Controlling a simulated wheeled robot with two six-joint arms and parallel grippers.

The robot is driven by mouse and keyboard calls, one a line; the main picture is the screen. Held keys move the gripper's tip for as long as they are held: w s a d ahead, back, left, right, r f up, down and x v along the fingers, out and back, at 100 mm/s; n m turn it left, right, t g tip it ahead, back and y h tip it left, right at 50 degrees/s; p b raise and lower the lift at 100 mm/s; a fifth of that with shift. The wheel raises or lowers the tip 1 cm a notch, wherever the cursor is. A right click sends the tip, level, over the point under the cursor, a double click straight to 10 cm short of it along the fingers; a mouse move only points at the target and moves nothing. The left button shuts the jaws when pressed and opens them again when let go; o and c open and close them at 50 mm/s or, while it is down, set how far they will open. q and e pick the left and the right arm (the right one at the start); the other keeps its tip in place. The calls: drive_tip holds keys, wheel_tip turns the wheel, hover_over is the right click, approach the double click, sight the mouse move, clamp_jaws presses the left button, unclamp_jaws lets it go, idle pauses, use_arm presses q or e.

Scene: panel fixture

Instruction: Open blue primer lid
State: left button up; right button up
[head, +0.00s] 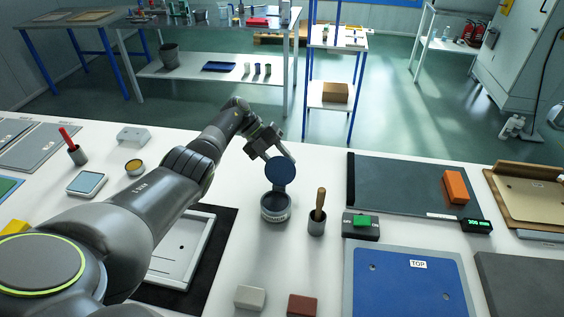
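The blue primer pot (275,208) is a short round tin with a pale label band, on the white table near the middle of the head view. Its dark blue lid (280,171) stands raised above the back of the rim, tilted up, with its round face toward me. The pot's mouth is uncovered and looks dark inside. My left gripper (284,153) is just behind the lid's upper edge, its fingers partly hidden by the lid. I cannot tell whether it touches the lid or how far its fingers are apart. My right gripper is not in view.
A dark cup with a wooden-handled tool (317,220) stands close to the pot's right. A black box with a green switch (360,227) and a blue panel (410,283) lie further right. Grey and red-brown blocks (250,297) (302,305) lie in front. Table behind the pot is clear.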

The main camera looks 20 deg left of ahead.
use_arm(q)
drive_tip(key=b+v, duration=0.4)
drive_tip(key=v, duration=0.7)
drive_tip(key=shift+a, duration=0.3)
drive_tip(key=shift+r, duration=0.15)
